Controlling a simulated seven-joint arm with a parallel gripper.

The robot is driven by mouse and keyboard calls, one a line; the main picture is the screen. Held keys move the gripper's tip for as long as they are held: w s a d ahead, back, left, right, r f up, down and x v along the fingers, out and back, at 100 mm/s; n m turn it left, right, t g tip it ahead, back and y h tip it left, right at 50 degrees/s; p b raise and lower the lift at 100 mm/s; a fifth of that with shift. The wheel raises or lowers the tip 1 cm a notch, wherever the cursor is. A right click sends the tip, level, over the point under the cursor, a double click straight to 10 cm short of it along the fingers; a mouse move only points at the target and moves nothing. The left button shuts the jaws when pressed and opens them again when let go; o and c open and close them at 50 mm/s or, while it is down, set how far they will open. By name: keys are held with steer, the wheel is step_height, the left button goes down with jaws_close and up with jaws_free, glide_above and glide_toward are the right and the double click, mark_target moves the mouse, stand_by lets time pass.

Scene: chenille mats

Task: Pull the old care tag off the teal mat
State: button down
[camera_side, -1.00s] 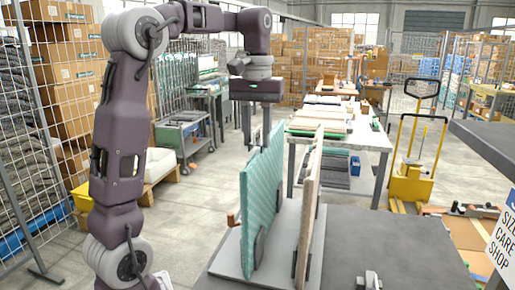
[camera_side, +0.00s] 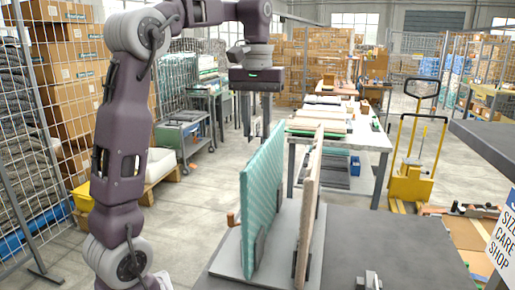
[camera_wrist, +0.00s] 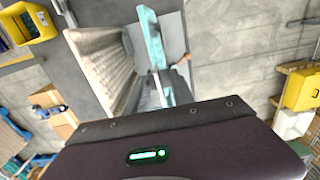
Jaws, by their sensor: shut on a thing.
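The teal mat (camera_side: 262,195) stands upright on edge in a grey stand, and its top edge also shows in the wrist view (camera_wrist: 152,38). My gripper (camera_side: 256,120) points down above the mat's top edge, with its fingers drawn around a small pale piece, which looks like the care tag (camera_side: 255,128). In the side view the tag hangs from the fingertips and seems clear of the mat, though its lower end is small and hard to make out. In the wrist view my gripper's housing hides most of the fingers.
A beige mat (camera_side: 308,205) stands upright just right of the teal one, also shown in the wrist view (camera_wrist: 103,62). The grey stand (camera_side: 232,262) sits on a dark table (camera_side: 400,245). A small metal clamp-like item (camera_side: 369,281) lies at the front.

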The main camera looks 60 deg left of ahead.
steer(key=shift+r, duration=0.1)
steer(key=shift+r, duration=3.15)
